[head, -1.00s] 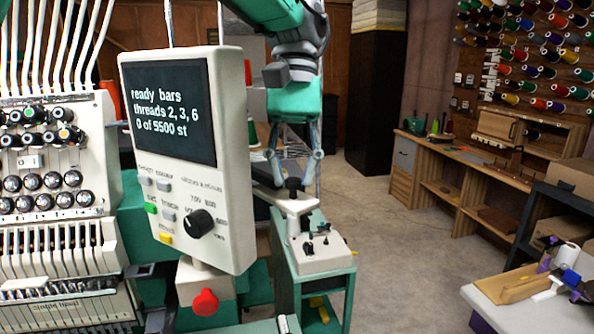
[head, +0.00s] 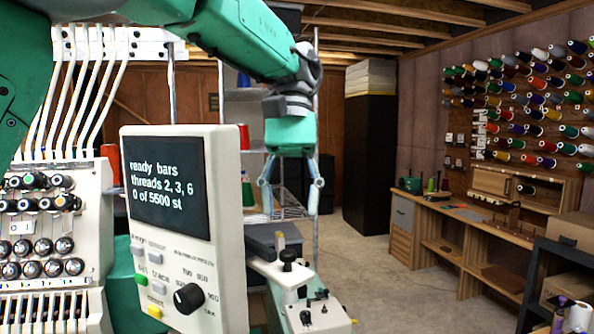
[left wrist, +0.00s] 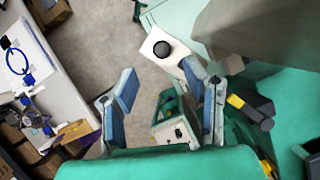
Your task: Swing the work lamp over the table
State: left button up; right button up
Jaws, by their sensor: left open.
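I cannot pick out a work lamp for certain in either view. My left gripper (head: 290,208) hangs fingers down, open and empty, right of the machine's display panel (head: 168,190). It appears above a pale machine arm with a black knob (head: 288,255). In the left wrist view my left gripper's fingers (left wrist: 160,88) are spread, with the white arm and its black knob (left wrist: 162,49) beyond them. A white-topped table (left wrist: 62,92) shows at the left of that view, with a blue cable loop and small parts on it. My right gripper is not in view.
A multi-needle embroidery machine (head: 45,240) fills the left. A wooden bench (head: 470,235) and a wall of thread spools (head: 535,95) stand at the right. A tall black cabinet (head: 370,165) is at the back. Floor (head: 390,290) is open in the middle.

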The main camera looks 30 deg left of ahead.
pick_arm(q)
jog(key=d+v, duration=0.1)
jog(key=v, duration=0.5)
jog(key=shift+a, duration=0.3)
jog(key=shift+w+r, duration=0.1)
jog(key=shift+w, duration=0.1)
